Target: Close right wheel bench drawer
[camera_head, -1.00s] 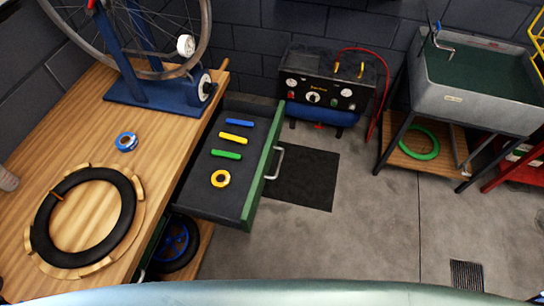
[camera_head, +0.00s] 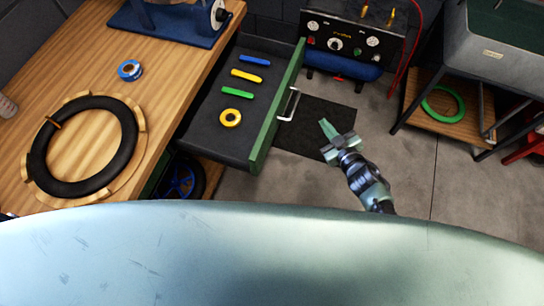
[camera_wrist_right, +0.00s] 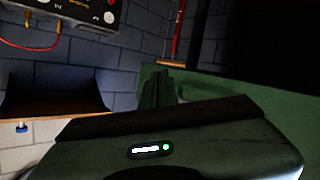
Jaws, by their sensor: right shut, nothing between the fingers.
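The right wheel bench drawer (camera_head: 215,128) stands pulled out from the wooden bench, with a dark tray and a green front (camera_head: 278,105). Its pale handle (camera_head: 289,104) is on the outer side of that front. Blue, yellow and green bars and a yellow ring lie inside. My right gripper (camera_head: 327,129) is shut and empty, to the right of the handle and apart from it. In the right wrist view, the shut fingers (camera_wrist_right: 157,86) show in front of a green surface (camera_wrist_right: 240,96), probably the drawer front. My left gripper is not in view.
The bench top (camera_head: 62,95) holds a black tyre (camera_head: 128,130), a blue tape roll (camera_head: 130,70) and a blue stand (camera_head: 170,22). A compressor unit (camera_head: 350,38) and a sink (camera_head: 500,35) stand behind. A dark mat (camera_head: 310,112) lies on the floor beside the drawer.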

